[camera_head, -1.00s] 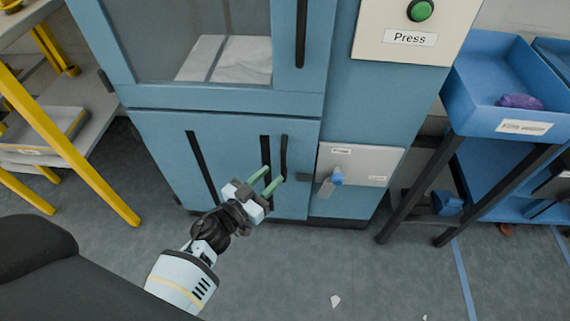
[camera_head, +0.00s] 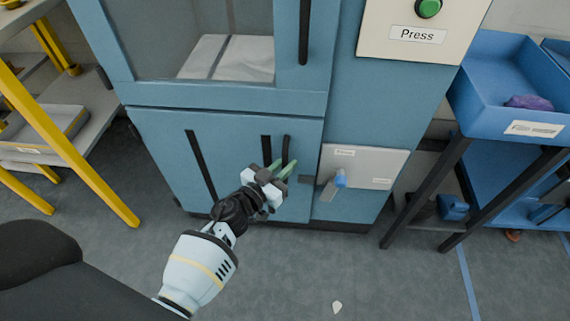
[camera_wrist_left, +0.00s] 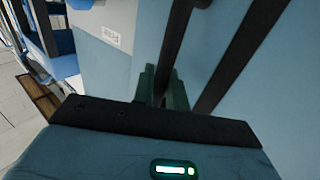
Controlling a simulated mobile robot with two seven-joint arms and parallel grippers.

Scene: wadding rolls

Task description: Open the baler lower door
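The baler's lower door (camera_head: 165,150) is a blue panel, closed flush under the upper door. A vertical black handle (camera_head: 286,149) is near its right edge. My left gripper (camera_head: 284,169) is at the lower part of this handle, its green fingers apart. In the left wrist view the handle (camera_wrist_left: 178,40) runs down between the fingers (camera_wrist_left: 162,88); whether they touch it is hard to see. My right gripper is out of view.
The upper door has a window (camera_head: 190,40) with white material behind it. Blue bin stand (camera_head: 500,90) is right, yellow-framed shelf (camera_head: 60,140) left. The floor in front is mostly clear.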

